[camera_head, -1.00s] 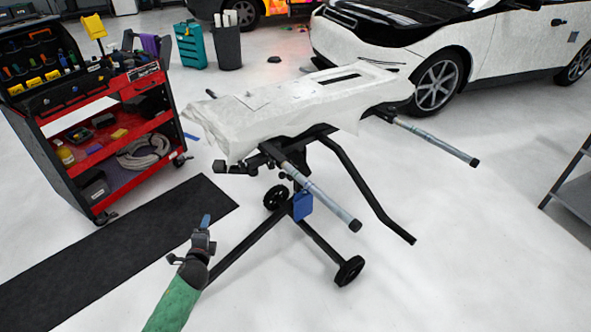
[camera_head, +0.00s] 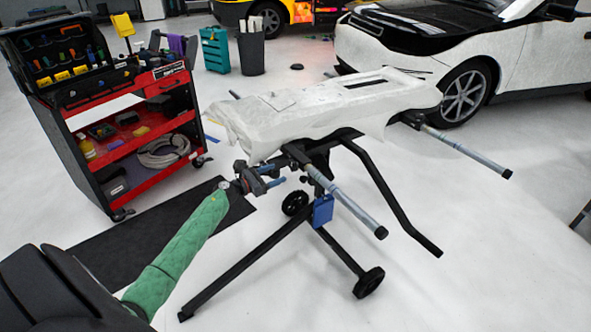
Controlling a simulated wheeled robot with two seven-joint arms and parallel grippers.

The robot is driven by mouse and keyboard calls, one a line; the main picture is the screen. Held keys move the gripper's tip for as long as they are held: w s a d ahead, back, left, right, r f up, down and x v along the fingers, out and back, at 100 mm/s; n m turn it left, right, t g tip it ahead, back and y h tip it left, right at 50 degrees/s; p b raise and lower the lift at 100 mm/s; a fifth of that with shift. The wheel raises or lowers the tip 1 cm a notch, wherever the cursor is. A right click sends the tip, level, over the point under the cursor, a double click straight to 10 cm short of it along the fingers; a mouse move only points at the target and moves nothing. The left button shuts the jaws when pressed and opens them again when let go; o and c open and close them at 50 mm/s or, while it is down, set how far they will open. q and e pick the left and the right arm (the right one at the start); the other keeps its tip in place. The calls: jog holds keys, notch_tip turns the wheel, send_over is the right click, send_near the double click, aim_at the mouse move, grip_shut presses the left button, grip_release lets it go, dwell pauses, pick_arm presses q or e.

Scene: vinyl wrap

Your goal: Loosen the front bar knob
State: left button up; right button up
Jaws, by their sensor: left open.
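A black wheeled stand (camera_head: 238,266) holds a long part under a white cover (camera_head: 300,112). The near grey bar (camera_head: 345,205) sticks out of the stand toward the front right, with a black end cap. A second grey bar (camera_head: 465,150) sticks out farther right. My left arm in its green sleeve reaches in from the lower left. My left gripper (camera_head: 279,176) is open, its blue fingers close to the black clamp parts at the near bar's inner end. The front bar knob is too small and partly covered to tell apart; I cannot tell if the gripper touches it. My right gripper is not in view.
A red and black tool cart (camera_head: 137,147) stands at the left. A black mat (camera_head: 120,262) lies on the floor before it. A white and black car (camera_head: 440,70) stands at the back right. Floor right of the stand is clear.

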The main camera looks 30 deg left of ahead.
aim_at(291, 167)
pick_arm(q)
jog(key=shift+p+x, duration=0.55)
jog(key=shift+x, duration=2.85)
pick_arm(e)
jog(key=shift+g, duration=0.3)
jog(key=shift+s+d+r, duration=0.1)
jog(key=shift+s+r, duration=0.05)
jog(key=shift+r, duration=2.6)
pick_arm(q)
jog(key=c, duration=1)
